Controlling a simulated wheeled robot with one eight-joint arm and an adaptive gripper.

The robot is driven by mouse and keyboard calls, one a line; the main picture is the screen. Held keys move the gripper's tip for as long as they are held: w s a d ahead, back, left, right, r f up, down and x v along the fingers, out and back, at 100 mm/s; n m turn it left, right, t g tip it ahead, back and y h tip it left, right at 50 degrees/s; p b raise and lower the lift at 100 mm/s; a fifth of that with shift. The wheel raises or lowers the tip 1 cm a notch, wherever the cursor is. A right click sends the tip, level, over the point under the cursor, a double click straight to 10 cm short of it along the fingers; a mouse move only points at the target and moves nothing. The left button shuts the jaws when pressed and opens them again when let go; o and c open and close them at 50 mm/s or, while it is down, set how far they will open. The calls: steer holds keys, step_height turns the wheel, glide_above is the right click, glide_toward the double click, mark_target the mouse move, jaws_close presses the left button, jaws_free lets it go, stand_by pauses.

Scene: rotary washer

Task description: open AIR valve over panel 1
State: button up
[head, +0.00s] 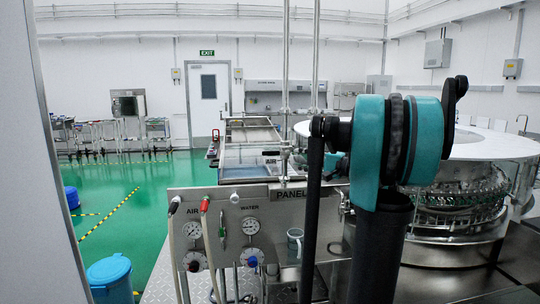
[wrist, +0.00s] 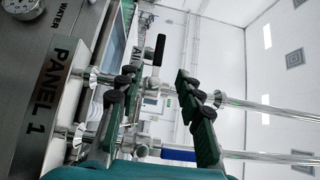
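Two steel pipes rise over panel 1 (head: 290,194) in the head view. In the wrist view, which is turned sideways, the pipes run to the right from the panel's edge. A valve with a black lever (wrist: 159,49) is on the upper pipe, in the gap between my fingertips and apparently beyond them. A blue lever (wrist: 178,155) lies along the lower pipe.
The panel face (head: 270,220) carries AIR and WATER labels, gauges and hoses with black and red fittings. A large round steel washer (head: 455,205) stands at right. A blue bin (head: 110,280) stands at lower left.

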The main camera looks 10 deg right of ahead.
mark_target(272, 153)
steer(key=x, duration=1.4)
steer(key=shift+w+a, duration=0.1)
jaws_close()
